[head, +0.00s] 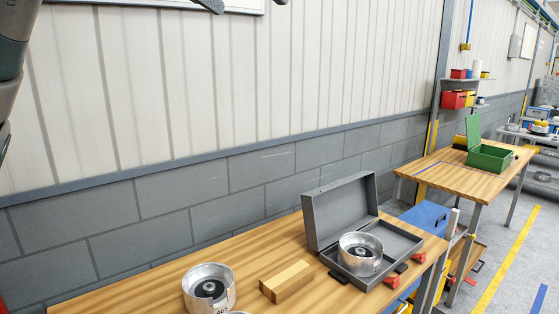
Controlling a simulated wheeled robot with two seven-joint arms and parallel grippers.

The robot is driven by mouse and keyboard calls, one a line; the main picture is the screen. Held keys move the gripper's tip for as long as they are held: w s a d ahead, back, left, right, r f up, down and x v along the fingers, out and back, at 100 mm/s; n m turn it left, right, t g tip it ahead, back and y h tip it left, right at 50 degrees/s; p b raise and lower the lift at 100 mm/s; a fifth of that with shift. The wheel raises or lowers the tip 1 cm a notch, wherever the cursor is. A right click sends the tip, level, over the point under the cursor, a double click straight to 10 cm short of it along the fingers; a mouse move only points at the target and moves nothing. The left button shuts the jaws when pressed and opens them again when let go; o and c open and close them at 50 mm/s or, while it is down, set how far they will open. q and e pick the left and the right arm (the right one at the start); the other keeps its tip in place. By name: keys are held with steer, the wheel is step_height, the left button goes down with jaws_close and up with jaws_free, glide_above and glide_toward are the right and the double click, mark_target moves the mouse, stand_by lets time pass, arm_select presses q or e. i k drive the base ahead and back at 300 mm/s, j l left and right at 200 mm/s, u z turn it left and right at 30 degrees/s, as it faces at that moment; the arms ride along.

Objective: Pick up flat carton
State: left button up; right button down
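I cannot pick out a flat carton for certain in the head view. A tan, wood-coloured oblong block (287,281) lies on the near wooden bench, between a silver clutch drum and an open grey case; I cannot tell if it is a carton. A grey arm link of mine hangs at the upper left edge, and no gripper fingers show clearly on it. Small dark shapes cut off at the top edge are too little to identify. No gripper is seen touching anything on the bench.
The near bench (240,254) carries a silver drum (209,290), the open grey case (341,207) with another drum (360,253) in it, and small red-black pieces (391,281). A wall stands behind. A second bench (440,172) holds a green open box (489,157). Floor is clear at right.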

mark_target(278, 285)
steer(key=i+l+z, duration=0.3)
steer(key=i+l, duration=0.75)
